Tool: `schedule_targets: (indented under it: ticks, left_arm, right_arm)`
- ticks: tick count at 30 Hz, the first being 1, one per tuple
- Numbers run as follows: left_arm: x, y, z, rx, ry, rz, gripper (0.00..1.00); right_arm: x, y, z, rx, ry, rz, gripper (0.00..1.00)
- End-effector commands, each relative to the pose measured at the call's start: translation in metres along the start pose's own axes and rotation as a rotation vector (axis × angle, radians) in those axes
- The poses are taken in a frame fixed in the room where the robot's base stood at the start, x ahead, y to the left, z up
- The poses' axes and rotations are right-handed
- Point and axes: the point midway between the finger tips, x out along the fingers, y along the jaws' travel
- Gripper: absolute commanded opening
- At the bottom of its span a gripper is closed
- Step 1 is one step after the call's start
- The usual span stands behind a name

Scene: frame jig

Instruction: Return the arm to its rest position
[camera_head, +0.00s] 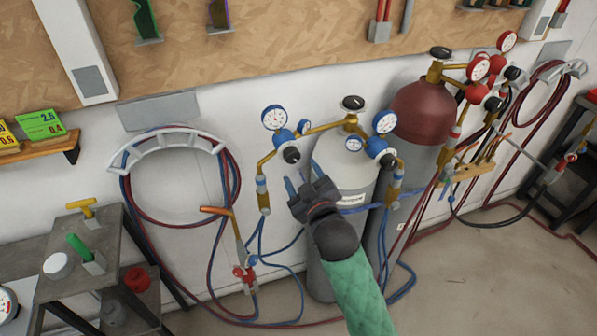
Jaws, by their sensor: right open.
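My right gripper (305,180) is near the middle of the head view, on a dark wrist above my green-sleeved forearm, which comes up from the bottom edge. It is open, and nothing shows between its fingers. In the picture it overlaps the left side of the grey gas cylinder (342,160), just below the blue regulator (286,140). I cannot tell whether it touches either one. My left gripper and arm are not in view.
A red-topped cylinder (422,112) stands to the right. Blue and red hoses hang from a wall bracket (166,143) and trail on the floor. A grey metal table (75,262) stands at left. Clear floor (480,280) lies at lower right.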

Motion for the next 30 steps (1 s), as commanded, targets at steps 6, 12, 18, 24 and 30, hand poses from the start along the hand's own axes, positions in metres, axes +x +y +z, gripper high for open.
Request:
schedule_targets:
  ticks: [6, 12, 18, 24, 30]
  left_arm:
    - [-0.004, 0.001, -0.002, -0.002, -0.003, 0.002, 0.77]
    - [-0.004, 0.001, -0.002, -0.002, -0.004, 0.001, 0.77]
    - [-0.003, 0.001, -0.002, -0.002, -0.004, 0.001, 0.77]
    - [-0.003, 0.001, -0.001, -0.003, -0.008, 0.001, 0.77]
    - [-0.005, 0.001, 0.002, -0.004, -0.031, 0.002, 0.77]
  right_arm:
    - [-0.006, 0.0, 0.0, 0.0, -0.001, 0.0, 0.59]
    - [-0.005, 0.0, 0.0, 0.0, -0.001, 0.0, 0.59]
    - [-0.005, 0.0, 0.0, 0.002, -0.001, 0.0, 0.59]
    - [-0.005, -0.002, 0.003, 0.083, -0.015, -0.008, 0.59]
    - [0.015, -0.032, 0.055, 0.197, -0.122, -0.064, 0.59]
